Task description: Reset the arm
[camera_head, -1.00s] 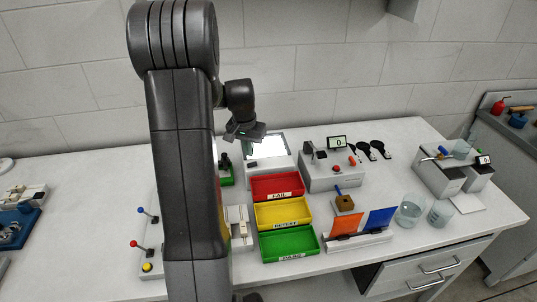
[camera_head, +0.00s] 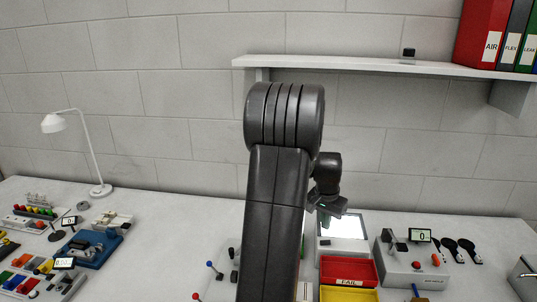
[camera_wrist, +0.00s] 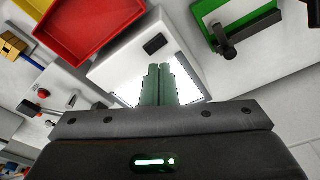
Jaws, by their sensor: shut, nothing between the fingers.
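My gripper (camera_wrist: 159,84) is shut and empty, its two green-grey fingers together in the wrist view. Behind the fingers lies the white box with a bright lit panel (camera_wrist: 190,80). In the head view my arm rises in the middle, folds over at the top, and the wrist hangs down on its right side. My gripper (camera_head: 326,218) shows there in front of the lit panel (camera_head: 345,227), small and partly dark. I cannot tell its exact height above the bench.
The red FAIL tray (camera_head: 348,271) and the yellow tray (camera_head: 349,295) stand right of my arm. A grey device with a display (camera_head: 411,264) is farther right. A wall shelf (camera_head: 400,68) holds binders (camera_head: 485,32). A white lamp (camera_head: 78,150) stands at the left.

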